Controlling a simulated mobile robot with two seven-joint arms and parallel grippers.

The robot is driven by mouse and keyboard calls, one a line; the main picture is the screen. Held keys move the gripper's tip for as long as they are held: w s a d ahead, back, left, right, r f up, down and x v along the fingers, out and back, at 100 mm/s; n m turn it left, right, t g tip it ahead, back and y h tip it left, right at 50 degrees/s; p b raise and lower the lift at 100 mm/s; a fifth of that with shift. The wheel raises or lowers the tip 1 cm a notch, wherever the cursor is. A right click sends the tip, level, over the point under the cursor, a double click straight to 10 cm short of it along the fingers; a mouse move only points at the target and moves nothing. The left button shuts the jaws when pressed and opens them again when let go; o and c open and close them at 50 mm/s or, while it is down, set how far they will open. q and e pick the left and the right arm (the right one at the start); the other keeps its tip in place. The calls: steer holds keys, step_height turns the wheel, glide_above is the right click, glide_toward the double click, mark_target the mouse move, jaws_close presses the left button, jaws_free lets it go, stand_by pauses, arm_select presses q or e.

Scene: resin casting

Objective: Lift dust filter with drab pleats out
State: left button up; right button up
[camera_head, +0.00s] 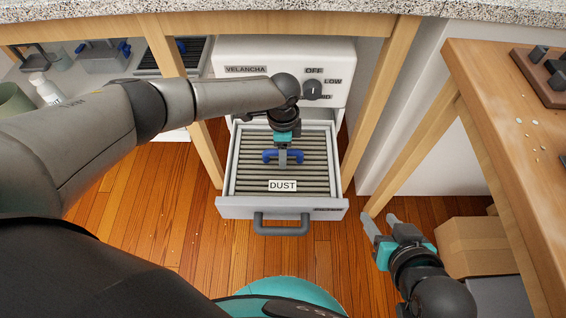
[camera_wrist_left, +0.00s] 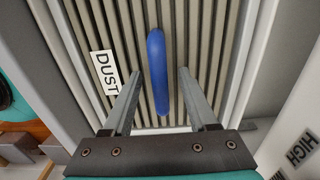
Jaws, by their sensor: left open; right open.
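The dust filter (camera_head: 310,178) with drab pleats lies in the open drawer (camera_head: 232,206) of the white unit under the counter. It carries a DUST label and a blue handle (camera_head: 269,155). My left gripper (camera_head: 283,160) is over the filter at the blue handle. In the left wrist view its open fingers (camera_wrist_left: 156,100) stand on either side of the blue handle (camera_wrist_left: 157,70), with gaps on both sides. The pleats (camera_wrist_left: 200,50) show behind. My right gripper (camera_head: 380,230) is open and empty, low at the right, away from the drawer.
A wooden leg (camera_head: 378,85) stands at the drawer's right and another (camera_head: 180,80) at its left. The unit has a knob (camera_head: 313,89) marked OFF and LOW. A wooden table (camera_head: 500,110) and a cardboard box (camera_head: 475,247) are at the right. Floor in front is clear.

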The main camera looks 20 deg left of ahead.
arm_select(q)
steer(key=shift+f, duration=0.15)
steer(key=shift+c, duration=0.2)
jaws_close()
stand_by(0.3)
stand_by(0.9)
